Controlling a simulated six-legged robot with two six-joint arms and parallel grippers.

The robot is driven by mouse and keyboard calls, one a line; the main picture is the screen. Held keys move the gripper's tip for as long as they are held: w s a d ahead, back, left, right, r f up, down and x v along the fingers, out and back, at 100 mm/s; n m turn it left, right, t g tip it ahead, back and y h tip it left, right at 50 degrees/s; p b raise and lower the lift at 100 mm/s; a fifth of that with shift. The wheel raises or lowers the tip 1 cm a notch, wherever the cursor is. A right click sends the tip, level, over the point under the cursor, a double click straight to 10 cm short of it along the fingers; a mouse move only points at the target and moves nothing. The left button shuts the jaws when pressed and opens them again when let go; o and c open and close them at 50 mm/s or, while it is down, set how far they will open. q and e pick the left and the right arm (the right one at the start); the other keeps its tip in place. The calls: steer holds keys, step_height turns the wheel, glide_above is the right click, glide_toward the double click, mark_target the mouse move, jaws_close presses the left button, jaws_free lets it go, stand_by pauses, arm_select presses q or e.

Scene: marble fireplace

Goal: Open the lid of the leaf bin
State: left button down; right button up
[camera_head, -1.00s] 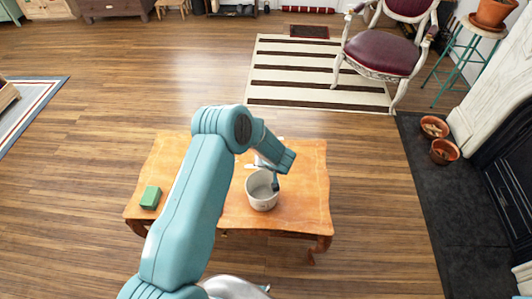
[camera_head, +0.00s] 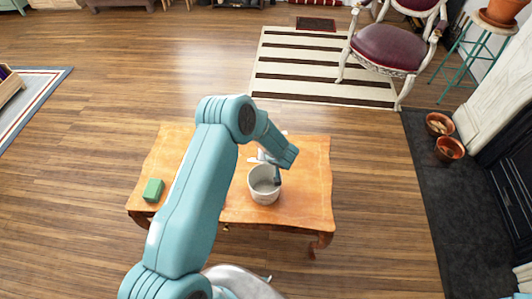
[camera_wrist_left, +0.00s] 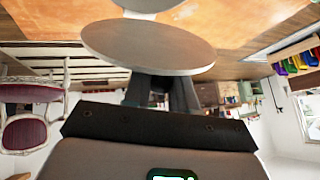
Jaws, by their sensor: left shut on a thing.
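The leaf bin (camera_head: 264,194) is a pale round pot standing upright on the wooden table, and I see into its grey inside from above. My left gripper (camera_head: 277,180) is over the bin's right rim, with its arm coming from the lower left. In the left wrist view the fingers (camera_wrist_left: 164,92) are shut at a pale round lid (camera_wrist_left: 150,46). A pale edge of the bin (camera_wrist_left: 147,4) shows at the top of that view, apart from the lid. In the head view the lid is hard to make out. My right gripper is not in view.
The wooden table (camera_head: 303,205) carries a green block (camera_head: 153,190) at its left. Its right side is clear. A striped rug (camera_head: 320,68) and a red chair (camera_head: 388,47) are beyond. Terracotta pots (camera_head: 450,148) stand by the fireplace at right.

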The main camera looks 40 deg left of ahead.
arm_select(q)
steer(key=shift+w, duration=0.15)
steer(key=shift+r, duration=0.1)
steer(key=c, duration=0.9)
jaws_free()
steer(key=shift+c, duration=0.2)
steer(key=v, duration=1.6)
